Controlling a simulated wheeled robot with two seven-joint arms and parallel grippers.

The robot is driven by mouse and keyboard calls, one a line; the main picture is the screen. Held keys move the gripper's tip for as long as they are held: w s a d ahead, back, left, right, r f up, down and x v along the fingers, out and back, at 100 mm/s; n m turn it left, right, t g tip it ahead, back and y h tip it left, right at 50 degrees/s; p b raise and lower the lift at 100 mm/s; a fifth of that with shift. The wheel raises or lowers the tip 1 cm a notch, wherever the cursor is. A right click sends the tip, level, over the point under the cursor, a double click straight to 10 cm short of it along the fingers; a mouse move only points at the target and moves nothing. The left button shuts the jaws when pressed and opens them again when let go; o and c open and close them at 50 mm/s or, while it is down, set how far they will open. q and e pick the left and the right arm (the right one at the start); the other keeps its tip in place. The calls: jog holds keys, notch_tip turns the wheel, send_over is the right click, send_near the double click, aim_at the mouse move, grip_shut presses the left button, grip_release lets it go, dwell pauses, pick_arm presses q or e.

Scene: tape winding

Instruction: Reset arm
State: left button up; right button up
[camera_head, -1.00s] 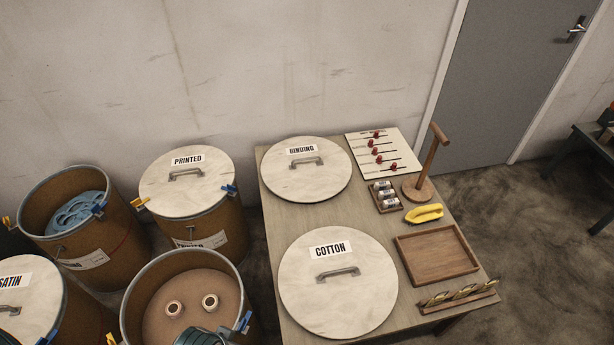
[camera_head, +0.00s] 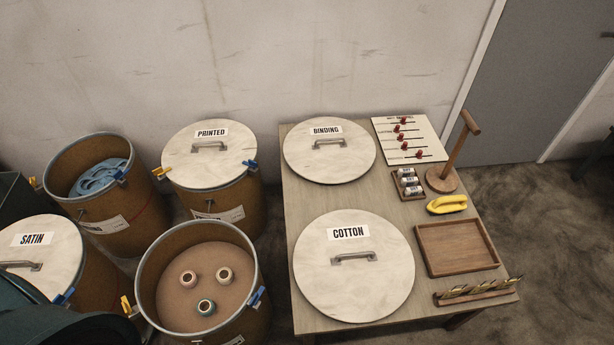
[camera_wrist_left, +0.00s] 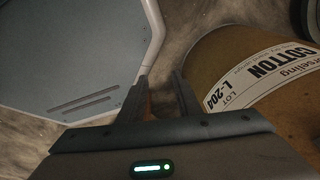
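My left gripper (camera_wrist_left: 160,92) shows in the left wrist view with its two dark fingers apart and nothing visible between them. It points down toward the floor beside a brown drum (camera_wrist_left: 285,105) labelled COTTON. In the head view, part of my left arm shows at the lower left corner, and its gripper is out of frame. My right gripper is not in view.
The table (camera_head: 300,215) bears the BINDING lid (camera_head: 330,160), COTTON lid (camera_head: 354,280), an empty wooden tray (camera_head: 457,248), a yellow-handled item (camera_head: 447,204) and a wooden stand (camera_head: 443,180). Lidded PRINTED (camera_head: 209,165) and SATIN (camera_head: 40,260) drums and an open blue-filled drum (camera_head: 125,205) stand left.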

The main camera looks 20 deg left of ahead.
pick_arm(q)
jog(key=s+a+f, duration=0.1)
jog(key=s+f, duration=0.4)
jog(key=s, duration=0.3)
jog(key=shift+s+a+f+g+b, duration=0.15)
jog(key=shift+s+a+g+b, duration=0.05)
jog(key=shift+a+g+b, duration=0.15)
